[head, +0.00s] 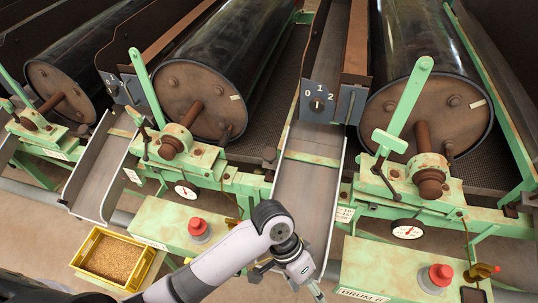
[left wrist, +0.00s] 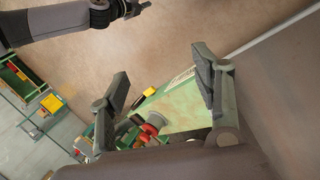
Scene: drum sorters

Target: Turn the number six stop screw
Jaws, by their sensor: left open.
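Right of my left gripper (head: 308,280) is a drum stand whose front label begins with "DRUM"; its number is too small to read surely. On that stand are a green lever (head: 410,105), a rusty knobbed shaft end (head: 430,182) and a dark small-handled screw (head: 380,172). I cannot tell which part is the number six stop screw. My left gripper hangs low before the middle chute, apart from these parts. In the left wrist view its fingers (left wrist: 160,65) are apart with nothing between them. A dark arm end, likely my right gripper (left wrist: 128,8), shows at the top edge.
Red push buttons stand on green boxes, one at right (head: 436,278) and one at centre (head: 198,228). A yellow crate of grain (head: 78,262) is on the floor at left. The metal chute (head: 305,200) and a 0-1-2 switch panel (head: 318,104) are near my left arm.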

